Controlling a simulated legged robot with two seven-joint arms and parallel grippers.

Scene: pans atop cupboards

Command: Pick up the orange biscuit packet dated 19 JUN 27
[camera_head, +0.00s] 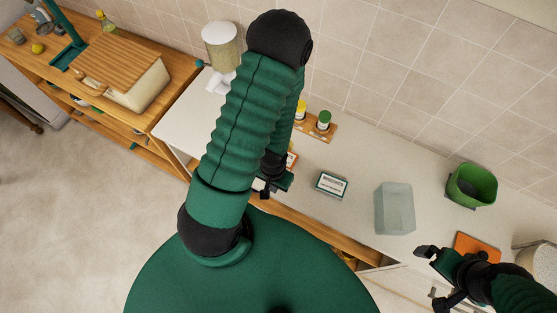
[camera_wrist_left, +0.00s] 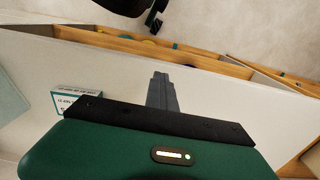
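An orange-and-white packet (camera_head: 291,159) lies on the counter, mostly hidden behind my left arm and gripper; its date cannot be read. A green-bordered white packet labelled biscuits (camera_head: 331,184) lies to its right. This green packet also shows at the left of the left wrist view (camera_wrist_left: 75,101); its date is too small to read. My left gripper (camera_head: 268,188) is over the counter's front part, beside the orange packet. In the left wrist view its grey fingers (camera_wrist_left: 162,92) are together with nothing visible between them. My right gripper (camera_head: 428,272) is open and empty at the lower right.
A clear container (camera_head: 395,208), a green bin (camera_head: 471,186) and an orange board (camera_head: 477,246) stand to the right. Bottles with yellow (camera_head: 301,110) and green (camera_head: 323,121) caps stand behind, near the wall. A dispenser (camera_head: 222,52) is at the back left.

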